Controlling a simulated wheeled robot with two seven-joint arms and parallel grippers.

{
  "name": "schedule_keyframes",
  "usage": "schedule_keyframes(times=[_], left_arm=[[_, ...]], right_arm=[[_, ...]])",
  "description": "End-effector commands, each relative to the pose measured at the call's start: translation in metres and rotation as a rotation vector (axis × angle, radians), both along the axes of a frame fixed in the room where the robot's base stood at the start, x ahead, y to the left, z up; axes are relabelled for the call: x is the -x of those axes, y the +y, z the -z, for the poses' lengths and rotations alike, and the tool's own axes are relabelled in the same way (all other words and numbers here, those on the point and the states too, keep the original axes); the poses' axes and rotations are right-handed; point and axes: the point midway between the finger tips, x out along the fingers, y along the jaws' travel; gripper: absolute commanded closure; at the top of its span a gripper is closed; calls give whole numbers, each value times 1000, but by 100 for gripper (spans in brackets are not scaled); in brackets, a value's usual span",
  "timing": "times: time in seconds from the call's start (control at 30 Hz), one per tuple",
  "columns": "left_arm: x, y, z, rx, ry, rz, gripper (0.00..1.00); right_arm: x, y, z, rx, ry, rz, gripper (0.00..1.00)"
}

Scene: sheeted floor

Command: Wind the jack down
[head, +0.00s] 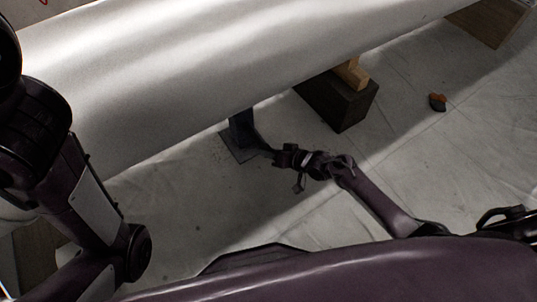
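The jack (241,133) is a dark upright post on a flat square base plate. It stands on the sheeted floor under the near side of a large white cylinder (230,62), and its top is hidden behind the cylinder's edge. My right gripper (277,156) is just to the right of the jack, low over the floor. A thin dark part spans between the jack and the gripper; I cannot tell whether it is a handle or my finger. The fingers are too small and dark to tell open from shut. My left arm is at the left; its gripper is out of view.
A dark block (338,102) with a lighter wooden piece (352,74) on it stands under the cylinder, right of the jack. A brown board (490,22) is at the top right. Floor around the jack is clear.

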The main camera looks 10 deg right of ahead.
Motion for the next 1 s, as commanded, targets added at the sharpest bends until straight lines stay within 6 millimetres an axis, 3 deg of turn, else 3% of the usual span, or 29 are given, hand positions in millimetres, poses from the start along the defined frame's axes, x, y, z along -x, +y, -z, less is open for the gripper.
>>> schedule_keyframes(times=[0.13,0.23,0.4,0.53,1.0], left_arm=[[0,0,-2,0,0,0,64],[0,0,-14,0,0,0,64],[0,0,-40,0,0,0,64],[0,0,-47,0,0,0,64],[0,0,-35,0,0,0,64]], right_arm=[[1,1,-1,6,-2,-2,86],[2,3,-5,71,-26,-4,86],[4,7,-7,326,-115,-4,86],[4,9,-3,519,-185,-4,86],[5,14,3,1118,-405,-5,86]])
